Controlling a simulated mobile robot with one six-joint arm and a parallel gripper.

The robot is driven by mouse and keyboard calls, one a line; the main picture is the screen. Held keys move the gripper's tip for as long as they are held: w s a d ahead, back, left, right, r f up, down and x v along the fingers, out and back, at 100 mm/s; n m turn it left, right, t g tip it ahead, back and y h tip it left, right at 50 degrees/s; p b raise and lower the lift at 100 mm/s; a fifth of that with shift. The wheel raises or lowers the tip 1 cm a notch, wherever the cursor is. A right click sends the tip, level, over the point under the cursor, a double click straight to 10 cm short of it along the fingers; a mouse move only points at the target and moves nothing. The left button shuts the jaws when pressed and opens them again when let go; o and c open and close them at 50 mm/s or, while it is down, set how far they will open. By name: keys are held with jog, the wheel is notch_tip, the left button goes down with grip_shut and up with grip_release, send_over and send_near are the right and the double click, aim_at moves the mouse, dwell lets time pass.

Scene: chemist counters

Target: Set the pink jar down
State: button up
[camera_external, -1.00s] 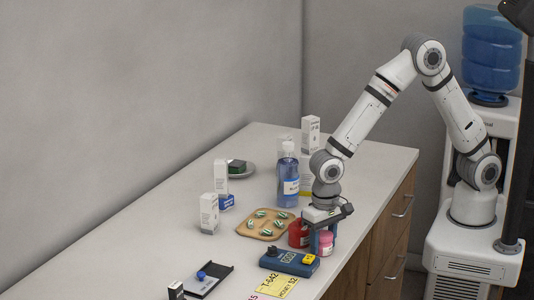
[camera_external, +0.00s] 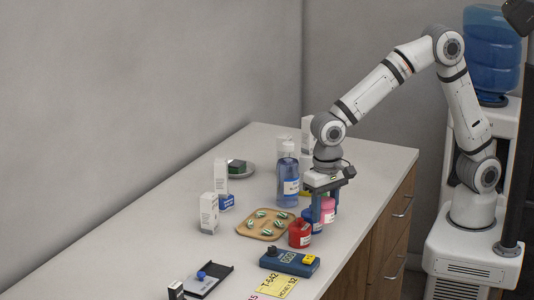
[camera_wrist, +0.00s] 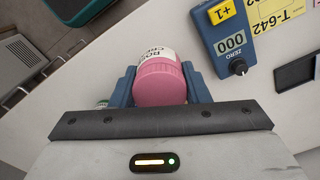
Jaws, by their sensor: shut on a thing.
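The pink jar (camera_external: 328,211) is between the blue fingers of my gripper (camera_external: 326,208), near the counter's right edge. In the wrist view, the pink jar (camera_wrist: 161,83) has a white label on its side and lies between both fingers of my gripper (camera_wrist: 160,86), which is shut on it. A red jar (camera_external: 299,234) stands just in front and to the left. A blue jar (camera_external: 311,222) shows partly behind the red one. Whether the pink jar's bottom touches the counter is hidden.
A tan tray (camera_external: 246,232) with green-and-white capsules lies left of the red jar. A blue meter (camera_external: 289,262) lies in front; it also shows in the wrist view (camera_wrist: 232,42). A blue bottle (camera_external: 288,182) and white boxes stand behind. The counter edge (camera_external: 375,207) is close on the right.

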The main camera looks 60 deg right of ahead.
aim_at(325, 200)
notch_tip(325, 200, up, 19)
jog(key=shift+f, duration=0.2)
jog(key=w+d+m, duration=0.1)
jog(key=w+d, duration=0.2)
jog(key=w+d+m, duration=0.2)
jog(key=d, duration=0.1)
jog(key=w+d+m, duration=0.1)
jog(key=w+d, duration=0.2)
jog(key=d, duration=0.1)
jog(key=shift+w+m, duration=0.3)
jog(key=w+d+m, duration=0.2)
jog(key=d+m, duration=0.1)
jog(key=d, duration=0.5)
jog(key=w+d+m, duration=0.3)
jog(key=d, duration=0.4)
jog(key=w+d+m, duration=0.2)
jog(key=w+d, duration=0.1)
jog(key=d, duration=0.5)
jog(key=shift+w+d+m, duration=0.1)
jog(key=shift+d+m, duration=0.25)
jog(key=shift+m, duration=0.05)
jog(key=d+m, duration=0.5)
jog(key=d, duration=0.9)
jog(key=f, duration=0.9)
jog(key=f+p, duration=0.1)
jog(key=f, duration=0.8)
jog(key=s+f, duration=0.1)
jog(key=f, duration=0.9)
jog(key=shift+d, duration=0.2)
jog(key=shift+f, duration=0.1)
